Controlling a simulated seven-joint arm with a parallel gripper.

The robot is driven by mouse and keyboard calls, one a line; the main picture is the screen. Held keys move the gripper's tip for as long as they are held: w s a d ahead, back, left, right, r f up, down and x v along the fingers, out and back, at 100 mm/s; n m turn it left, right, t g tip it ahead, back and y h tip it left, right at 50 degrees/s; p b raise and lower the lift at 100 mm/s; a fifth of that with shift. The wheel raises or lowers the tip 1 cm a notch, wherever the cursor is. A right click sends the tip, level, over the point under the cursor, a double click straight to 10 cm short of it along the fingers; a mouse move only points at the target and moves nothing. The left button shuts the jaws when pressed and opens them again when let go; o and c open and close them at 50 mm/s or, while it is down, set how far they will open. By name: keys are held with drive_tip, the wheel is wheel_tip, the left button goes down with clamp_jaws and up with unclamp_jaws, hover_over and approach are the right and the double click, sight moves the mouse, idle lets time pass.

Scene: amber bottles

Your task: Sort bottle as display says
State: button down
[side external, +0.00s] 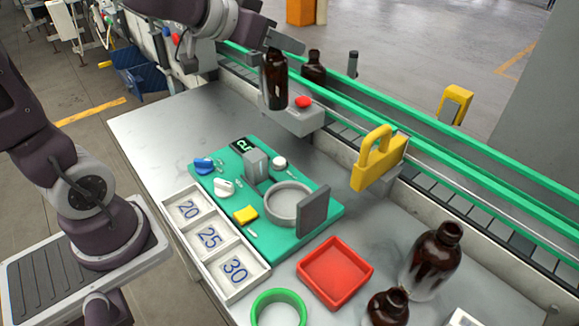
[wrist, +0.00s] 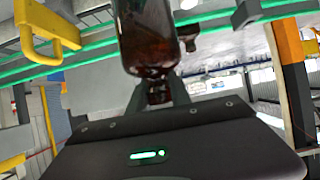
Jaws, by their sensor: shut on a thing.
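My gripper (side external: 276,50) is shut on the neck of a brown amber bottle (side external: 274,84), which hangs upright beside the conveyor. The bottle also shows in the wrist view (wrist: 148,40), with its neck between my fingers. Its base is at the grey block with a red button (side external: 303,102); I cannot tell whether they touch. A small black display (side external: 241,144) on the green board (side external: 287,235) shows digits I cannot read surely. A white tray (side external: 246,283) has compartments marked 20, 25 and 30, all without bottles.
Another amber bottle (side external: 314,68) stands on the conveyor with green rails (side external: 440,160). Two amber bottles (side external: 432,260) (side external: 388,308) stand at the front right. A red tray (side external: 335,272), a green ring (side external: 279,296) and a yellow padlock-shaped part (side external: 379,160) are nearby. The table's left side is clear.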

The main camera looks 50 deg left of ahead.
drive_tip(key=w+d+f+m+g+h, duration=0.1)
drive_tip(key=w+d+m+h, duration=0.15)
drive_tip(key=w, duration=0.65)
drive_tip(key=w+d+f+m+h, duration=0.2)
drive_tip(key=w+d, duration=0.2)
drive_tip(key=w, duration=0.6)
drive_tip(key=shift+s+a+f, duration=0.1)
drive_tip(key=shift+s+f, duration=0.05)
drive_tip(key=shift+f, duration=1.25)
drive_tip(key=shift+s+a+f, duration=0.1)
drive_tip(key=shift+s+f, duration=0.05)
drive_tip(key=shift+f, duration=1.25)
drive_tip(key=shift+f, duration=0.6)
drive_tip(key=c, duration=1.1)
unclamp_jaws()
